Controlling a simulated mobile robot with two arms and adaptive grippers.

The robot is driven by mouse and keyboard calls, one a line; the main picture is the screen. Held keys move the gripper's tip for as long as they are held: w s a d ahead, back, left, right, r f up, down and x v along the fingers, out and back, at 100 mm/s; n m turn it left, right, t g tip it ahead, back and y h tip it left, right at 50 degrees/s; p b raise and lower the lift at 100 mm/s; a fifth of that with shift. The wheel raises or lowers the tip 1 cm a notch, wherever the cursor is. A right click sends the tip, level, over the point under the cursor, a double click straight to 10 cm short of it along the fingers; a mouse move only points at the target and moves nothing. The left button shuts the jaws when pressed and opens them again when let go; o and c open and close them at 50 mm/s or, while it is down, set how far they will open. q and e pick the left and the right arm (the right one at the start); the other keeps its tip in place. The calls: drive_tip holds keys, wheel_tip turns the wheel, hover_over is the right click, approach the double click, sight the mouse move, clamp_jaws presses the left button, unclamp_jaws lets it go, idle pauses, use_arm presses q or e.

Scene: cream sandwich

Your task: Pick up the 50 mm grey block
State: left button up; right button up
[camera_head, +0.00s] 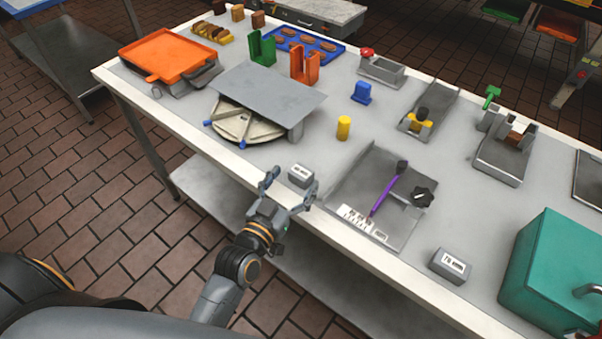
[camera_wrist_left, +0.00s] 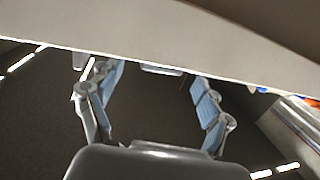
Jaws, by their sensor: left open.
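A small grey block (camera_head: 300,175) with a white label sits near the front edge of the table; its label is too small to read surely. A larger grey block (camera_head: 450,265) stands farther right near the same edge, its label reading about 70 mm. My left gripper (camera_head: 289,186) is open and empty at the table's front edge, its fingers spread just in front of the small block and not closed on it. In the left wrist view the open fingers (camera_wrist_left: 155,78) point toward the table edge (camera_wrist_left: 160,55); I cannot make out the block there. My right gripper is not in view.
A grey plate on a round base (camera_head: 265,92) stands behind left of the small block. A yellow cylinder (camera_head: 344,128) is behind right. A grey tray (camera_head: 345,190) with a purple-handled tool (camera_head: 385,192) lies to the right. A teal box (camera_head: 550,270) fills the right front.

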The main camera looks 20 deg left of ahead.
sight(301, 171)
use_arm(q)
drive_tip(key=w, duration=0.3)
drive_tip(key=shift+w+d+f, duration=0.25)
drive_tip(key=shift+w+d, duration=0.1)
drive_tip(key=shift+w, duration=0.05)
drive_tip(key=c, duration=1.4)
drive_tip(key=shift+r, duration=0.1)
